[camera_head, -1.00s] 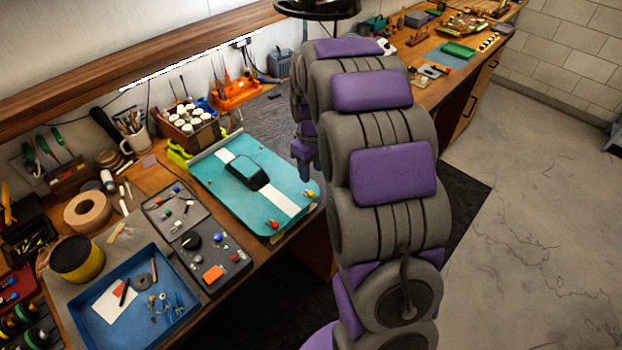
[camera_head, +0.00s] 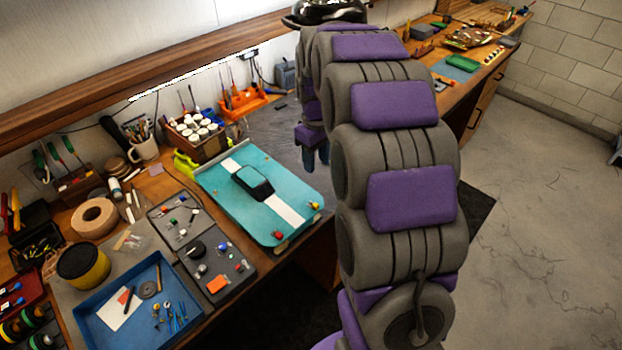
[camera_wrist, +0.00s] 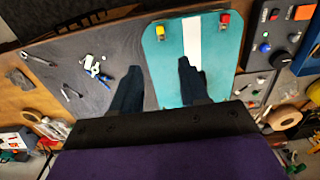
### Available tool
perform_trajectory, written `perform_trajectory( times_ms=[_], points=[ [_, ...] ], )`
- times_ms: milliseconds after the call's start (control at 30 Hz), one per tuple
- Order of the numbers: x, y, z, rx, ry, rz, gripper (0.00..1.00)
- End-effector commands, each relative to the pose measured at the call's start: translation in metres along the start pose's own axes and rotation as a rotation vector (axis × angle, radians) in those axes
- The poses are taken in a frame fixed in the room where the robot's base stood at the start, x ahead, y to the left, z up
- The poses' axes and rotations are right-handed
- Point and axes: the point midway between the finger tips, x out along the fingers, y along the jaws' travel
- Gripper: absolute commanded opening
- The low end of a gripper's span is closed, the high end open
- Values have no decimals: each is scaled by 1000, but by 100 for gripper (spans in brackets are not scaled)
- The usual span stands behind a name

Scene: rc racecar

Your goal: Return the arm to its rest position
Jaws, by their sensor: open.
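My gripper (camera_wrist: 157,85) is open and empty in the wrist view, its two dark fingers apart. One finger lies over the teal car body panel (camera_wrist: 155,62) with its white stripe, the other over the grey mat (camera_wrist: 60,60). In the head view my arm reaches up from the lower middle, and the gripper's fingertips (camera_head: 316,160) hang just right of the teal panel (camera_head: 225,195). The panel lies on the bench. Part of the gripper is hidden behind my arm.
A shelf (camera_head: 130,70) runs above the bench. Open concrete floor (camera_head: 540,240) lies to the right.

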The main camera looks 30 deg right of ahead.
Motion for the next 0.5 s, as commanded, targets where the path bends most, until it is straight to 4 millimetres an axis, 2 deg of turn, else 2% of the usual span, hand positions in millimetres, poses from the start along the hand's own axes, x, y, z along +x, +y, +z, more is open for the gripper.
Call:
perform_trajectory(
  times_ms=[267,367,500],
  points=[
    [-1,-3,2,2,-1,-1,44],
    [-6,-15,9,12,-7,-5,44],
    [-19,-50,33,46,-19,-13,44]
  ],
)
